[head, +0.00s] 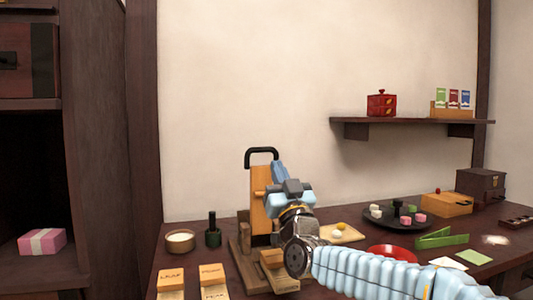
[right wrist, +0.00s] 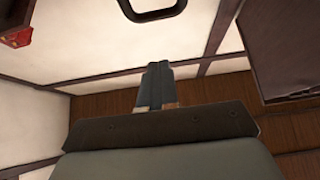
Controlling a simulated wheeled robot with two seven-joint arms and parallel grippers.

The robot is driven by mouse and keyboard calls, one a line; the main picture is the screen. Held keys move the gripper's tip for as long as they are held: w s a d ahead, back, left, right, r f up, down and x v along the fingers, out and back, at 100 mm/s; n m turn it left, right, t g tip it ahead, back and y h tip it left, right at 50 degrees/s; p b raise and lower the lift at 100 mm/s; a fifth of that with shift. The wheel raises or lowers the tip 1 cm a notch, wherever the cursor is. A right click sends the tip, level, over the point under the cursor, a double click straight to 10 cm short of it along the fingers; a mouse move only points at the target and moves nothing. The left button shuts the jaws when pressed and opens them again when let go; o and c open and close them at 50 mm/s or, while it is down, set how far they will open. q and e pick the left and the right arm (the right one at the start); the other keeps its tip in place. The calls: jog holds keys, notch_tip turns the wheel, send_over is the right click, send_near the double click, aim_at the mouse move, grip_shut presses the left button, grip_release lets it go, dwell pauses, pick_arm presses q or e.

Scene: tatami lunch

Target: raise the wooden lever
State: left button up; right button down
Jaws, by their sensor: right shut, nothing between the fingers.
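A wooden press-like device (head: 261,207) stands on the dark table, with an upright orange wooden piece and a black loop handle (head: 262,151) at its top. I cannot tell for certain which piece is the lever; the upright piece is partly hidden by my gripper. My right gripper (head: 278,170) points up in front of the upright piece, just below and right of the black handle. It is shut and empty. In the right wrist view the closed fingers (right wrist: 157,78) show below the black loop (right wrist: 152,8), apart from it in the picture. My left gripper is out of view.
Left of the device are a cream-filled bowl (head: 180,242), a dark green bottle (head: 213,232) and labelled wooden blocks (head: 214,278). To the right are a black tray (head: 392,224) with sweets, a red dish (head: 391,253) and a green item (head: 442,240). A wall shelf (head: 411,121) hangs above.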

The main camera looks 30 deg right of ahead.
aim_at(265, 151)
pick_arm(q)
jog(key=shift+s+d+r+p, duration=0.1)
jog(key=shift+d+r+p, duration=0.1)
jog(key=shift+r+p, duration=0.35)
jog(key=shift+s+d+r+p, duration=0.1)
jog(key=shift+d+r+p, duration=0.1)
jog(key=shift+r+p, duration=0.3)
pick_arm(e)
jog(key=w+d+r, duration=0.2)
jog(key=w, duration=0.6)
jog(key=shift+r, duration=0.25)
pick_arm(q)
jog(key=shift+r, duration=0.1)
pick_arm(e)
jog(key=w+p, duration=0.1)
jog(key=w+g, duration=0.1)
jog(key=w+r+p, duration=0.1)
jog(key=shift+w+d+g+p, duration=0.25)
jog(key=shift+d+g+p, duration=0.05)
jog(key=shift+d+g, duration=0.1)
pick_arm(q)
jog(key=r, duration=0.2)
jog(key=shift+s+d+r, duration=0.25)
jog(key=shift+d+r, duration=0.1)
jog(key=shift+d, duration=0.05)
pick_arm(e)
jog(key=shift+s, duration=0.1)
